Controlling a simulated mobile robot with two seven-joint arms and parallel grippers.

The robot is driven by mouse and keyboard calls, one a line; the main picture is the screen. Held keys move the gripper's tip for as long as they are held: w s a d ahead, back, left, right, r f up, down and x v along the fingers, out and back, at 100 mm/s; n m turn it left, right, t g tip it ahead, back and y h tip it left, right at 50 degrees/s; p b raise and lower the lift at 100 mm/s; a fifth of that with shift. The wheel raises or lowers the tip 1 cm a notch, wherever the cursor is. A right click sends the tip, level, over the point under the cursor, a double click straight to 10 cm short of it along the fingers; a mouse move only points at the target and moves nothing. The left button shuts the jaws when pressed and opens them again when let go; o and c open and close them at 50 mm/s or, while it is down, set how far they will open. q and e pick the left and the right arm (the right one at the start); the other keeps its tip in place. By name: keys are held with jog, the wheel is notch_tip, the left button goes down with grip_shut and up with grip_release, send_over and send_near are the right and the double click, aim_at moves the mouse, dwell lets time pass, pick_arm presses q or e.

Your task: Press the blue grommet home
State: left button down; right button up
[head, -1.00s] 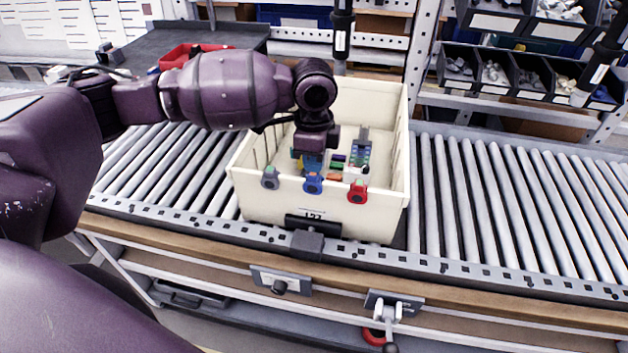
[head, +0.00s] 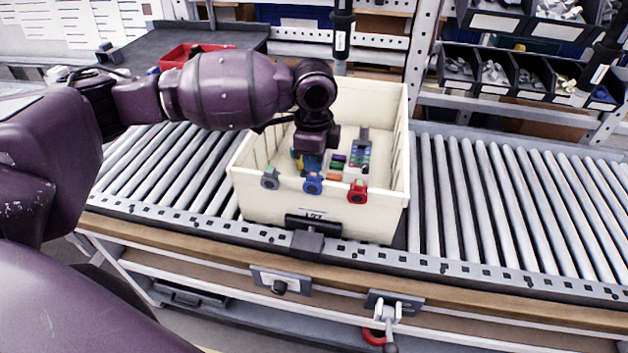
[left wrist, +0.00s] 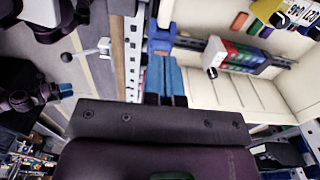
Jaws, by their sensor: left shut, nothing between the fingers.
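The blue grommet (head: 313,183) sits at the front rim of the cream tote (head: 262,206), between a grey one (head: 270,178) and a red one (head: 358,191). My left gripper (head: 312,163) points down just behind and above it, shut and empty. In the left wrist view the blue fingers (left wrist: 164,78) reach toward the blue grommet (left wrist: 161,34). Their tips overlap its near edge in the picture, and I cannot tell whether they touch. A dark purple part of mine with a bluish end, perhaps my right gripper (left wrist: 66,91), shows at the left.
The tote stands on a roller conveyor (head: 500,200). Inside are a strip with coloured blocks (head: 359,150) and small coloured pieces. Dark vertical tools (head: 342,40) hang at the back. A clamp lever (head: 390,312) is at the front edge. The rollers right of the tote are clear.

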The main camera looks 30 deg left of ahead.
pick_arm(q)
jog(key=shift+f, duration=0.3)
dwell(0.6)
jog(key=shift+f, duration=0.15)
jog(key=shift+f, duration=0.15)
dwell(0.3)
jog(key=shift+f, duration=0.2)
